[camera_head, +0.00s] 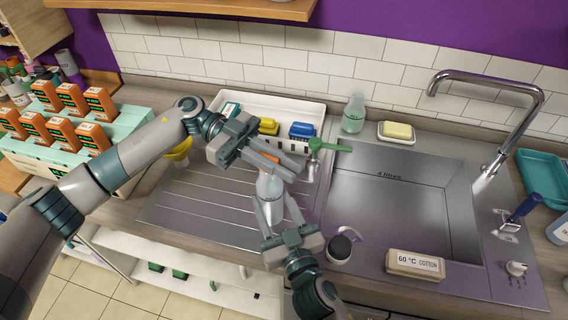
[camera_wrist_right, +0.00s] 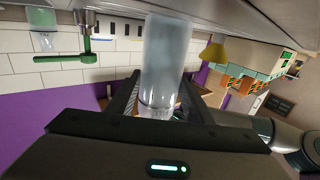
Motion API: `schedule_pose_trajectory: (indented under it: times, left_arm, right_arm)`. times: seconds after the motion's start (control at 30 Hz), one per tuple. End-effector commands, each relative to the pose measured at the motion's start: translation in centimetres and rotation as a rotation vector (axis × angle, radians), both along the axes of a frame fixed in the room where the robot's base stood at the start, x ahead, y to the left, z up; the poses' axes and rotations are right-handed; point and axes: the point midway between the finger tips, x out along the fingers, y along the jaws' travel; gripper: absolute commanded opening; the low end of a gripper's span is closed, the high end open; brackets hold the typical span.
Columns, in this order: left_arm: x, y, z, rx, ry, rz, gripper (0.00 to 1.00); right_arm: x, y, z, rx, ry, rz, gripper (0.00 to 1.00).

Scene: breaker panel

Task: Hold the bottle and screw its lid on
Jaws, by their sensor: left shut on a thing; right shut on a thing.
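The clear bottle (camera_head: 269,190) stands roughly upright above the ribbed drainer left of the sink. My right gripper (camera_head: 278,212) comes from below and is shut on its body; the right wrist view also shows the bottle (camera_wrist_right: 163,60) between the fingers (camera_wrist_right: 157,100). An orange lid (camera_head: 268,158) shows at the bottle's top, partly covered by my left gripper (camera_head: 283,167), which is shut on it from the upper left. Whether the lid's thread is engaged is hidden.
The sink (camera_head: 400,200) and tap (camera_head: 500,150) are at the right.

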Motion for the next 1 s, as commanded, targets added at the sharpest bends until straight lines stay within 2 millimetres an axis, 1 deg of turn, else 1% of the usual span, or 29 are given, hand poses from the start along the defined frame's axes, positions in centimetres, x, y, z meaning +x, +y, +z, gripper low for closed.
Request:
schedule_pose_trajectory:
  times: [0.27,0.63,1.0]
  left_arm:
    - [-0.01,-0.03,0.10,0.000,-0.002,-0.030,0.00]
    - [-0.63,0.53,0.09,-0.001,0.000,-0.262,0.00]
    - [-0.70,0.66,0.06,-0.001,-0.001,-0.283,0.00]
  right_arm:
    - [-0.02,0.02,0.01,0.000,0.000,0.000,0.20]
    - [-0.02,0.02,0.00,0.000,0.000,0.000,0.20]
    - [-0.03,0.02,-0.01,0.000,0.000,0.001,0.20]
